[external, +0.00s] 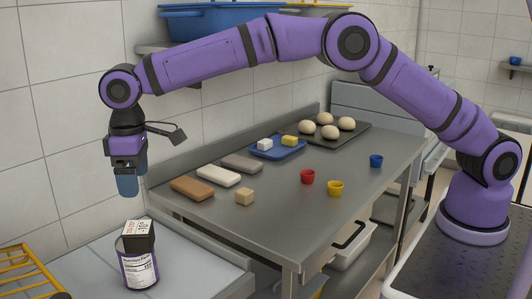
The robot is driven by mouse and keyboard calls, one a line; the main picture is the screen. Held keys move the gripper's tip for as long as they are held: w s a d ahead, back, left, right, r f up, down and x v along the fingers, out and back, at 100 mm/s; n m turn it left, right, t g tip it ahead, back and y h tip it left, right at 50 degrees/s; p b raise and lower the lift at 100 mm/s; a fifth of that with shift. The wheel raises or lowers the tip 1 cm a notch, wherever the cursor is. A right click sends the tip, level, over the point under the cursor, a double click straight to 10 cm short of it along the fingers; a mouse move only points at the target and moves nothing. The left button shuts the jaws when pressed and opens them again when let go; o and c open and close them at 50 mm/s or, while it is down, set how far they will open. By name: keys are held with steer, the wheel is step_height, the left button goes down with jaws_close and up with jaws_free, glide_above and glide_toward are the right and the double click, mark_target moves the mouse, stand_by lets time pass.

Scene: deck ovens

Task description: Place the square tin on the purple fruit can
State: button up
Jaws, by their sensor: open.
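The square tin (138,237), dark with a pale, printed top, sits on top of the purple fruit can (139,269). The can is upright on the light grey surface at the lower left, with a white printed label and some purple. The tin looks level, and its base meets the can's top. My gripper (127,194) points down above the tin, with a clear gap between them. It is open and holds nothing. Its fingers overlap in this view.
A steel table (290,225) stands to the right. It bears several loaf-like blocks, a blue tray (264,154), a dark tray of dough balls (367,131) and small red (307,176), yellow (335,188) and blue cups (376,161). A yellow wire rack (22,268) is left of the can.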

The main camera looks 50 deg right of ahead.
steer(key=w+d+r+m, duration=0.1)
steer(key=w+d+r, duration=0.1)
steer(key=d+r, duration=0.75)
steer(key=s+d+r+m+t, duration=0.15)
steer(key=d+r, duration=0.25)
steer(key=d, duration=0.4)
steer(key=s+d+r+m, duration=0.1)
steer(key=s+d+r, duration=0.25)
steer(key=d, duration=0.55)
steer(key=s+d+r+m+t, duration=0.1)
steer(key=s+d+r, duration=0.1)
steer(key=d+r, duration=0.45)
steer(key=s+d+m+t, duration=0.1)
steer(key=s+d+m, duration=0.1)
steer(key=s+d, duration=1.4)
steer(key=s+d+f+m+t, duration=0.1)
steer(key=s+d+f, duration=0.2)
steer(key=s, duration=0.4)
steer(key=s+d+f+m, duration=0.1)
steer(key=s+d+f, duration=0.3)
steer(key=s+d, duration=0.2)
steer(key=shift+s+f+t, duration=0.3)
steer(key=shift+s+t, duration=0.05)
steer(key=shift+s, duration=0.45)
